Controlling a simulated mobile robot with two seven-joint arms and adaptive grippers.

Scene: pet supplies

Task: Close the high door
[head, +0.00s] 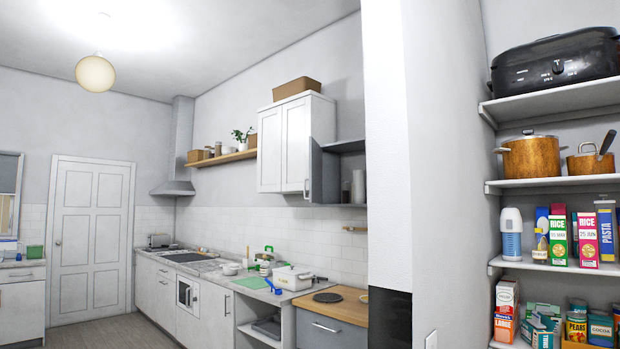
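A white wall cabinet (285,146) hangs high above the counter, with two shut white doors. To its right is an open grey cabinet section (345,146) with its inside showing. A grey door panel (318,172) stands swung out at the left side of that section, seen nearly edge-on, with a small handle on its outer edge. Neither of my grippers is in view.
A counter (240,283) with a white pot (292,278) and small items runs below the cabinet. A white wall corner (388,150) stands between it and pantry shelves (555,185) at the right. A wooden box (297,88) sits on top of the cabinet.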

